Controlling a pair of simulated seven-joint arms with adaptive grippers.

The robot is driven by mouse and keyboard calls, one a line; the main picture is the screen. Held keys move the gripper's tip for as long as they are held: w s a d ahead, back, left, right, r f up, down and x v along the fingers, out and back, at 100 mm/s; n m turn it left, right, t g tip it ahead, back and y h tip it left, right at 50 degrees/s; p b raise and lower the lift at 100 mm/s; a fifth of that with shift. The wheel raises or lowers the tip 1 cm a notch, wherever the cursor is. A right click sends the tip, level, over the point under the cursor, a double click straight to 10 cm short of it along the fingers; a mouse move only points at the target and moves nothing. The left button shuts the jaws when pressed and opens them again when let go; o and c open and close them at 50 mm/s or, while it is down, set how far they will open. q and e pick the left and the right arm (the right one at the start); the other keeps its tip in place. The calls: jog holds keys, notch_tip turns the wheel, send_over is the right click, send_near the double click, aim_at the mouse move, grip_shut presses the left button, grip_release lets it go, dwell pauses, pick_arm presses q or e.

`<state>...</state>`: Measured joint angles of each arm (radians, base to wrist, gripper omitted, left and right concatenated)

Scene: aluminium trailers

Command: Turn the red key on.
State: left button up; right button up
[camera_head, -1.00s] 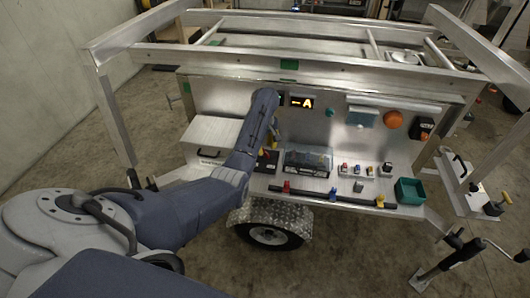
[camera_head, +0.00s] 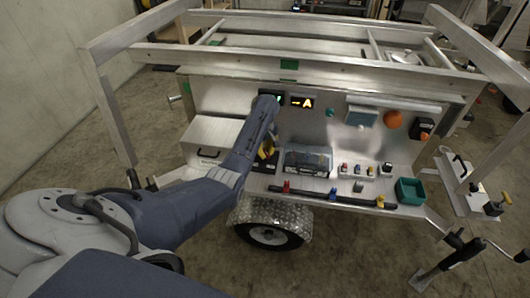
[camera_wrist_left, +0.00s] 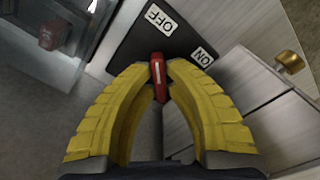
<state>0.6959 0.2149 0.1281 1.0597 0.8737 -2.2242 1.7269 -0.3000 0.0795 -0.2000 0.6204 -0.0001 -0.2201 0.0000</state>
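The red key (camera_wrist_left: 158,72) sits on a black panel (camera_wrist_left: 135,45) with an OFF label (camera_wrist_left: 158,18) and an ON label (camera_wrist_left: 203,57) in the left wrist view. Its white line runs nearly upright in that picture, toward the OFF side. My left gripper (camera_wrist_left: 159,82) has its yellow fingertips on both sides of the key and appears closed on it. In the head view my left gripper (camera_head: 267,150) is at the left part of the trailer's shelf, where my arm and the gripper hide the key. My right gripper is not in view.
Right of the gripper is a clear-covered box (camera_head: 307,161). Small coloured switches (camera_head: 357,170) and a green bin (camera_head: 409,190) stand farther right. A lit display (camera_head: 302,102) is on the panel above. A metal box (camera_head: 211,136) is to the left.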

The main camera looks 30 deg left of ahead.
pick_arm(q)
grip_shut()
jog(key=m, duration=1.3)
jog(key=shift+f+m, duration=0.1)
jog(key=shift+m, duration=2.5)
